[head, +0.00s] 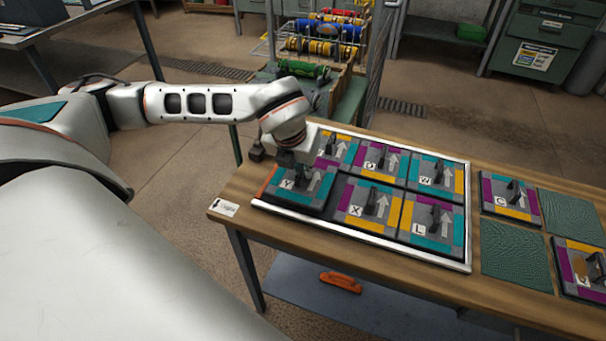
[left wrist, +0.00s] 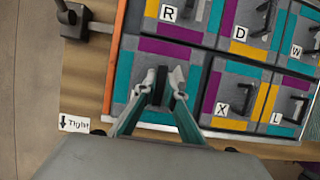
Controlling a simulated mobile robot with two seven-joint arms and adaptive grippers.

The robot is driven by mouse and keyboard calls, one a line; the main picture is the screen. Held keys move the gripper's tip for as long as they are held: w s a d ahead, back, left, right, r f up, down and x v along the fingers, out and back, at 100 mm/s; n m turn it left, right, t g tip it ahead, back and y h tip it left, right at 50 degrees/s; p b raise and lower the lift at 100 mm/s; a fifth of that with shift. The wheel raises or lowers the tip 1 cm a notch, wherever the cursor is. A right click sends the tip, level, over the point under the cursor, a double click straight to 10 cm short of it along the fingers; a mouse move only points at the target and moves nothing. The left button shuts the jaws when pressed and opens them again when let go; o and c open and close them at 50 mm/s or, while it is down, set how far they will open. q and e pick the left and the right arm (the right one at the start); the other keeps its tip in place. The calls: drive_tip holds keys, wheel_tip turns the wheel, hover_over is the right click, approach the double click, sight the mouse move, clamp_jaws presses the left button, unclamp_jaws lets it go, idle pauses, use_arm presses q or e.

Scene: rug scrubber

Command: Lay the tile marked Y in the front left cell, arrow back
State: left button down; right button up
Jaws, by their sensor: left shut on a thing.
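The Y tile (head: 287,201), teal, purple and grey with a white arrow, is at the front left cell of the white-rimmed tray (head: 467,225). Its arrow points back. Its dark side edge shows and it seems to sit a little high; I cannot tell whether it is fully seated. My left gripper (head: 308,184) is shut on its black upright handle. In the left wrist view the fingers (left wrist: 163,88) close on that handle and the tile (left wrist: 138,75) lies under them; its letter is hidden there. My right gripper is not in view.
Tiles R, D and W (head: 434,176) fill the back row; X (head: 352,216) and L (head: 420,236) are to the right of Y. An orange strip (left wrist: 112,65) and a black clamp (left wrist: 74,20) are at the tray's left. Tile C (head: 512,212) and green mats (head: 515,255) lie further right.

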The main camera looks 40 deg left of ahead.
use_arm(q)
wheel_tip(320, 180, down, 2)
drive_tip(key=shift+f, duration=0.1)
drive_tip(key=c, duration=2.1)
unclamp_jaws()
